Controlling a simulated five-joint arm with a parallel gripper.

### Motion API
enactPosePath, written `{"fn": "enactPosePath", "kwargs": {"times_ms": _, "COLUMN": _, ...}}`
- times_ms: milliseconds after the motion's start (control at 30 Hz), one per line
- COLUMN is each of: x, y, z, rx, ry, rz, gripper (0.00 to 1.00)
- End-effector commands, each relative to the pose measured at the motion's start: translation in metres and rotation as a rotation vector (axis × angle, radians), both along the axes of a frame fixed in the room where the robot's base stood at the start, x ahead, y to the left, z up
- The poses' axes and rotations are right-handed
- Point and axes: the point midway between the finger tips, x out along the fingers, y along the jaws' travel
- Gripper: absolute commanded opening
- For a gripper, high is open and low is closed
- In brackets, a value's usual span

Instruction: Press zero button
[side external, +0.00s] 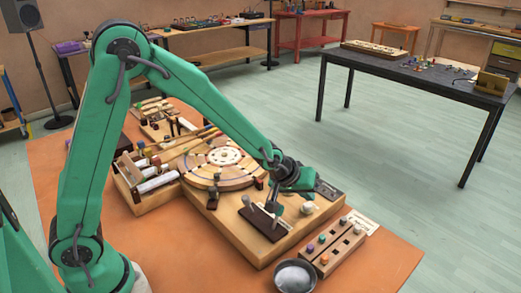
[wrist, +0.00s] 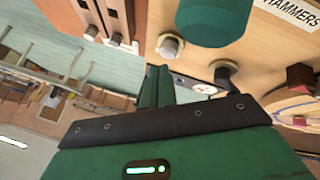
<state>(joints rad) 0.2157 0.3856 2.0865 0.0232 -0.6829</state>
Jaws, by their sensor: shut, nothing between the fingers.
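My gripper (side external: 300,187) is over the right part of the wooden instrument board (side external: 241,236). In the wrist view its two green fingers (wrist: 155,84) are together and hold nothing. A dark plate (side external: 327,189) lies at the board's right end, just beyond the gripper. The wrist view shows a small white round face (wrist: 205,88) close to the fingertips, with a dark knob (wrist: 224,71) beside it. A pale knob (wrist: 170,46) stands near them. No zero marking is legible, so I cannot tell which part is the zero button. Contact at the fingertips cannot be told.
A round dial (side external: 222,163) sits left of the gripper. A dark block (side external: 262,218) is in front of it. A wooden rack with coloured knobs (side external: 330,252) and a dark bowl (side external: 294,277) stand at the front right. A large green cylinder (wrist: 214,20) is close by.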

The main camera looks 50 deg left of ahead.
Motion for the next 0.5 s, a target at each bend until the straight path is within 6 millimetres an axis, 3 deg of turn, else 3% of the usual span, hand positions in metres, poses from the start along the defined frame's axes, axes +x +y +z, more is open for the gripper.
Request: {"fn": "enactPosePath", "kwargs": {"times_ms": 500, "x": -0.0006, "y": -0.0018, "z": -0.0066, "rx": -0.001, "ry": 0.001, "rz": -0.001, "gripper": 0.0}}
